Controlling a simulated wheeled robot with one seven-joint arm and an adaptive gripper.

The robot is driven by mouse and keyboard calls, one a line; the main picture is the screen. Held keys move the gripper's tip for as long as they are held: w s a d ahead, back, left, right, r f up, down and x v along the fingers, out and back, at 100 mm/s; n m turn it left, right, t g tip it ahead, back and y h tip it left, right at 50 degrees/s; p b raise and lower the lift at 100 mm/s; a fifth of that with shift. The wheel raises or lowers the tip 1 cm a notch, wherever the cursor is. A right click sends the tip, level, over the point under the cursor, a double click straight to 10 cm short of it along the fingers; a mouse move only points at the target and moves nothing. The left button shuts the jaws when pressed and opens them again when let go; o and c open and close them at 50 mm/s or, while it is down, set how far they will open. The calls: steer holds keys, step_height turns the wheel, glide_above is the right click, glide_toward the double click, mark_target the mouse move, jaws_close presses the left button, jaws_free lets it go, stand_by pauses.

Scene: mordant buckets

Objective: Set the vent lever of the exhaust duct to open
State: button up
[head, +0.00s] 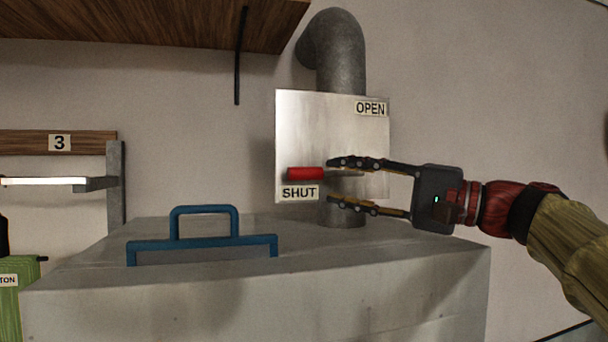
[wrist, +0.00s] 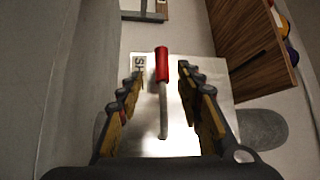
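The vent lever (head: 306,173) has a red grip and a grey shaft; it lies level, its grip pointing left just above the SHUT label (head: 299,192). The OPEN label (head: 370,108) is at the plate's upper right. The metal plate (head: 300,130) sits on the grey exhaust duct (head: 341,60). My gripper (head: 350,184) is open in front of the plate, to the right of the red grip. In the wrist view the lever (wrist: 162,65) lies between my two spread fingers (wrist: 158,85), with gaps on both sides. Part of its shaft is hidden by a finger in the head view.
A grey box-like hood or cabinet (head: 270,295) with a blue handle (head: 205,240) stands below the plate. A wooden shelf (head: 150,22) with a dark bracket hangs at upper left. A green item (head: 12,310) is at lower left. The wall right of the plate is clear.

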mark_target(315, 175)
steer(key=shift+w+a+r, duration=0.1)
steer(key=shift+w+a, duration=0.05)
steer(key=shift+w, duration=0.15)
steer(key=shift+a+r, duration=0.1)
steer(key=shift+a, duration=0.15)
steer(key=p+x, duration=0.1)
steer(key=x, duration=0.4)
steer(key=shift+p, duration=0.35)
steer(key=shift+w+a+r, duration=0.15)
steer(key=shift+w+a, duration=0.05)
steer(key=shift+a, duration=0.6)
steer(key=shift+w, duration=0.15)
steer(key=shift+c, duration=1.2)
jaws_close()
